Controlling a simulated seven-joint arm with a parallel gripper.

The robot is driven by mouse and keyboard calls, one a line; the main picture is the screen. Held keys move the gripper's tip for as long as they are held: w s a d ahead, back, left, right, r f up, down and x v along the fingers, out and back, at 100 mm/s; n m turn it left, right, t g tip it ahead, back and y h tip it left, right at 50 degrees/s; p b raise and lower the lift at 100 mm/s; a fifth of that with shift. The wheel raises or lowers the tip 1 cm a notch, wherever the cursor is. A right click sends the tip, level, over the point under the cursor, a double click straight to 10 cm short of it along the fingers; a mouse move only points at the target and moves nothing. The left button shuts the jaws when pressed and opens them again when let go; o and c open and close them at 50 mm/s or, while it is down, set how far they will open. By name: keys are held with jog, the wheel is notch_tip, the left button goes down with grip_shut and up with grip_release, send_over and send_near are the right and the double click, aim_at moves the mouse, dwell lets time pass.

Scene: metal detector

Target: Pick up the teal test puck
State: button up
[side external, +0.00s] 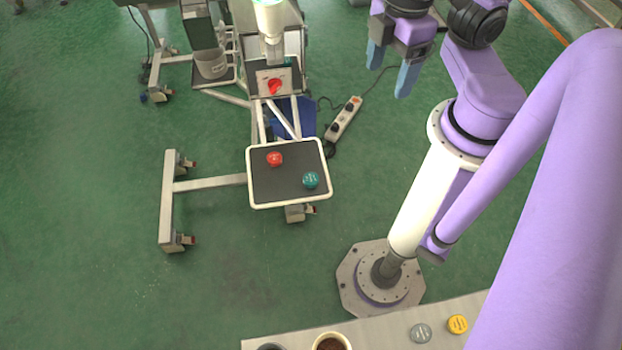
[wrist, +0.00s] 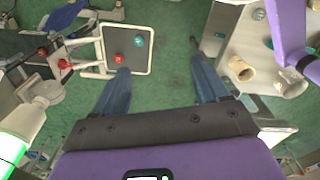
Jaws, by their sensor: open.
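The teal test puck (side external: 311,180) lies on the right part of a small dark tray (side external: 262,192) with a pale rim. In the wrist view the teal puck (wrist: 139,41) also shows on the tray (wrist: 127,26), beyond my fingertips. A red puck (side external: 275,159) sits on the same tray, up and left of the teal one; in the wrist view it is the red spot (wrist: 118,58) near the tray's edge. My gripper (side external: 389,68) is open and empty, raised well above and to the right of the tray. In the wrist view its blue fingers (wrist: 160,85) are spread wide.
A machine with a red knob (side external: 274,87) stands behind the tray. A pale bench (side external: 380,328) at the front holds a grey puck (side external: 420,332), a yellow puck (side external: 457,324) and a cup (side external: 331,342). A power strip (side external: 344,119) lies on the green floor.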

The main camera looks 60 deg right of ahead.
notch_tip(320, 180, up, 5)
jog(key=w+d+f+m+g+y, duration=0.2)
jog(key=w+d+m+g+y, duration=0.55)
jog(key=m, duration=1.65)
jog(key=m+t+y, duration=0.7)
jog(key=m+t, duration=0.2)
jog(key=t, duration=0.1)
send_near(313, 176)
jog(key=x, duration=0.3)
jog(key=shift+s+a+h, duration=0.15)
jog(key=shift+s+h, duration=0.1)
jog(key=shift+x, duration=2.65)
jog(key=shift+w+r, duration=0.15)
jog(key=shift+w, duration=0.05)
